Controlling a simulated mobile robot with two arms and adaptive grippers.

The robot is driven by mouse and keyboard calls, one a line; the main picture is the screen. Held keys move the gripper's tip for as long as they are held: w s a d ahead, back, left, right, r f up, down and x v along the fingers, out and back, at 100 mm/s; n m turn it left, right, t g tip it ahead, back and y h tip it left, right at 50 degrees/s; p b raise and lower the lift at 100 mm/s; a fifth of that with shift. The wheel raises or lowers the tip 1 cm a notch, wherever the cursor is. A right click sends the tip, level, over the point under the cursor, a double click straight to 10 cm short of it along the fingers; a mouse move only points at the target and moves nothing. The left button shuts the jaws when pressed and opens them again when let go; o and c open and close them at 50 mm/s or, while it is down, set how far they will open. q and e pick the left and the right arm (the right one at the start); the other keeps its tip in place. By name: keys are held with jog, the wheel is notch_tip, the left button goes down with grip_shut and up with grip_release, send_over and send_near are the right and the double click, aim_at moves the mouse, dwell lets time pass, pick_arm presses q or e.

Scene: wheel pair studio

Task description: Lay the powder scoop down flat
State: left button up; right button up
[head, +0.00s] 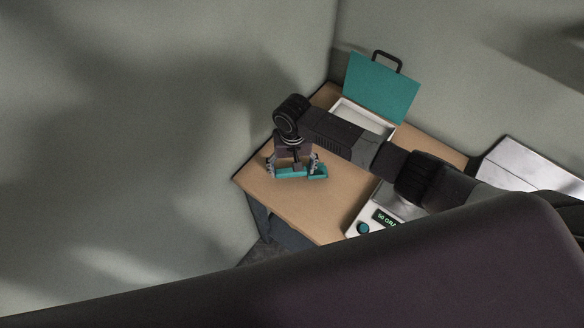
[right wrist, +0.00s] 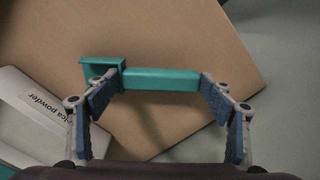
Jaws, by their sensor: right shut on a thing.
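The powder scoop is a teal piece with a small square cup and a straight handle. In the head view the scoop (head: 291,173) is at the left part of the wooden table (head: 333,190), below my right gripper (head: 295,168). In the right wrist view the scoop (right wrist: 160,79) lies lengthwise between the fingertips of my right gripper (right wrist: 158,84), one finger at the cup and the other at the handle's far end. The gripper is shut on it. I cannot tell whether the scoop touches the tabletop. My left gripper is not in view.
An open case with a teal lid (head: 381,88) stands at the back. A white scale (head: 352,230) with a display is at the front right. Bare wood surrounds the scoop; the table edge is close at left.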

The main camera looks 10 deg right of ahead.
jog(key=shift+f, duration=0.2)
jog(key=shift+f+b, duration=0.4)
jog(key=shift+f, duration=0.15)
jog(key=o, duration=1.4)
notch_tip(320, 180, up, 12)
